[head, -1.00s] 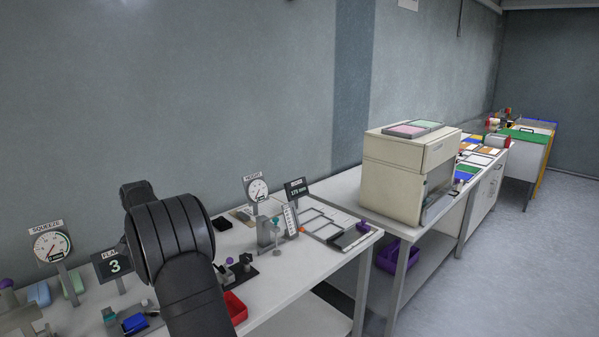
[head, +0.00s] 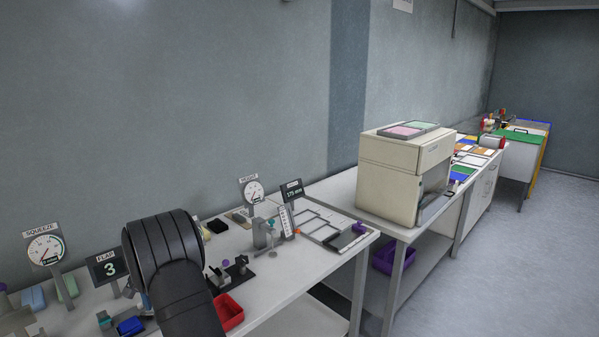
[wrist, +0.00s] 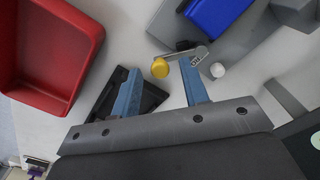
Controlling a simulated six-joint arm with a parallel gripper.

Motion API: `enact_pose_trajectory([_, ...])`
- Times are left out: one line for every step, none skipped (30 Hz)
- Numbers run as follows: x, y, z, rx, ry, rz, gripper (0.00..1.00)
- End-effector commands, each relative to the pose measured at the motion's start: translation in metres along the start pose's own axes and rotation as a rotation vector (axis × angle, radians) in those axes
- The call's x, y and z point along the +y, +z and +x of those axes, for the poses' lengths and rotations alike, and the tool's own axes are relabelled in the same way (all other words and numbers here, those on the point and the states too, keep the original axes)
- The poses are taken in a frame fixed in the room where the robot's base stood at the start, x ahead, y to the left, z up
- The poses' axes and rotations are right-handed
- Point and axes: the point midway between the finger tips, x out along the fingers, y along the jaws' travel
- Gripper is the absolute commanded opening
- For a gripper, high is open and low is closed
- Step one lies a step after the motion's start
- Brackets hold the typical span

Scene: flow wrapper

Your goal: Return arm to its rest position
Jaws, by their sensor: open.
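My gripper (wrist: 162,90) shows in the wrist view with its two blue-grey fingers spread apart. It is open, with nothing held between the fingers. Below it are a black base (wrist: 150,100) and a small fixture with a yellow knob (wrist: 160,68) and a white knob (wrist: 217,70). Whether the fingers touch these cannot be told. In the head view my black arm stands at the lower left over the bench and hides part of it; the gripper itself is hidden there.
A red bin (head: 228,312) lies right of my arm; it also shows in the wrist view (wrist: 45,50). Gauges labelled SQUEEZE (head: 45,249) and HEIGHT (head: 253,191) and a FLAP sign (head: 107,267) stand on the bench. A beige machine (head: 400,175) stands farther right. A blue block (head: 130,326) is near the arm.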

Motion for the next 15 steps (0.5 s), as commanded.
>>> enact_pose_trajectory([0.000, 0.000, 0.000, 0.000, 0.000, 0.000, 0.41])
enact_pose_trajectory([0.000, 0.000, 0.000, 0.000, 0.000, 0.000, 0.41])
enact_pose_trajectory([0.000, 0.000, 0.000, 0.000, 0.000, 0.000, 0.41])
enact_pose_trajectory([0.000, 0.000, 0.000, 0.000, 0.000, 0.000, 0.41])
enact_pose_trajectory([0.000, 0.000, 0.000, 0.000, 0.000, -0.001, 0.41])
enact_pose_trajectory([0.000, 0.000, -0.001, 0.000, 0.000, -0.005, 0.41])
enact_pose_trajectory([0.000, -0.001, -0.001, 0.000, 0.000, -0.009, 0.41])
enact_pose_trajectory([0.000, -0.001, -0.002, 0.001, 0.000, -0.015, 0.41])
enact_pose_trajectory([0.000, -0.002, -0.004, 0.001, 0.000, -0.027, 0.41])
enact_pose_trajectory([0.000, -0.002, -0.008, 0.002, 0.000, -0.025, 0.41])
enact_pose_trajectory([0.000, -0.002, -0.012, 0.003, -0.001, -0.025, 0.41])
enact_pose_trajectory([0.000, -0.002, -0.018, 0.003, -0.001, -0.025, 0.41])
enact_pose_trajectory([-0.001, -0.002, -0.023, 0.003, -0.001, -0.025, 0.41])
enact_pose_trajectory([-0.001, -0.003, -0.029, 0.004, -0.001, -0.025, 0.41])
enact_pose_trajectory([-0.001, -0.002, -0.036, 0.003, -0.001, -0.025, 0.41])
